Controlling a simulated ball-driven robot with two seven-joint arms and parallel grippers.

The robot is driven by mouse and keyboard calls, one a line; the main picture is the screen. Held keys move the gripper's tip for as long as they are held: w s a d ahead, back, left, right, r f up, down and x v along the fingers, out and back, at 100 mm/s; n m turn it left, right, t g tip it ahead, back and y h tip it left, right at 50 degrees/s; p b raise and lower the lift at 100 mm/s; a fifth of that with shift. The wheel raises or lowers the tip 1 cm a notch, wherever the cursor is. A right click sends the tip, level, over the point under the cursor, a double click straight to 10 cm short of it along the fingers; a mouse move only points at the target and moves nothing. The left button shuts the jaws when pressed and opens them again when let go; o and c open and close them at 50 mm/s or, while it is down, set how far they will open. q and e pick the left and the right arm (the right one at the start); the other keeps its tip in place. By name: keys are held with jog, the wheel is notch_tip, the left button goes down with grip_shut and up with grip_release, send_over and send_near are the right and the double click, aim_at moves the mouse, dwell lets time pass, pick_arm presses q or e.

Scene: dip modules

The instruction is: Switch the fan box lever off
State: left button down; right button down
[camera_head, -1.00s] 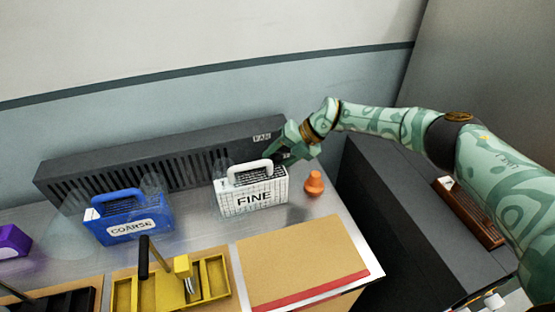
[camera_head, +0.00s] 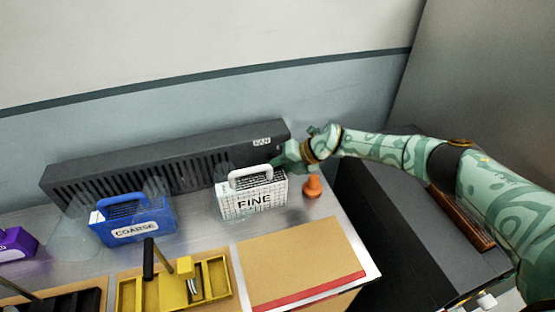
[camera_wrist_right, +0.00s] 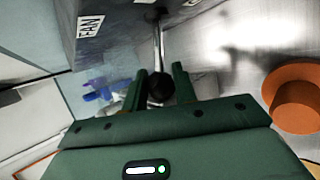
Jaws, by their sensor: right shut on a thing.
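The fan box (camera_head: 150,162) is a long dark grey vented box against the wall, labelled FAN; its end also shows in the wrist view (camera_wrist_right: 100,30). Its lever, a thin metal rod (camera_wrist_right: 158,45) with a round black knob (camera_wrist_right: 161,90), comes out from the box in the wrist view. My right gripper (camera_wrist_right: 161,80) is shut on the lever knob, one green finger on each side. In the head view my right gripper (camera_head: 279,160) is at the box's right end, behind the FINE box, and the lever is hidden there. My left gripper is not in view.
A white FINE box (camera_head: 252,200) and a blue COARSE box (camera_head: 135,231) stand before the fan box. An orange knobbed piece (camera_head: 312,187) stands close to my right gripper. A yellow tray (camera_head: 217,276) and a tan board (camera_head: 300,259) lie nearer.

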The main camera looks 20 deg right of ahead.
jog(key=shift+d, duration=0.1)
jog(key=c, duration=1.1)
grip_release()
jog(key=shift+c, duration=0.2)
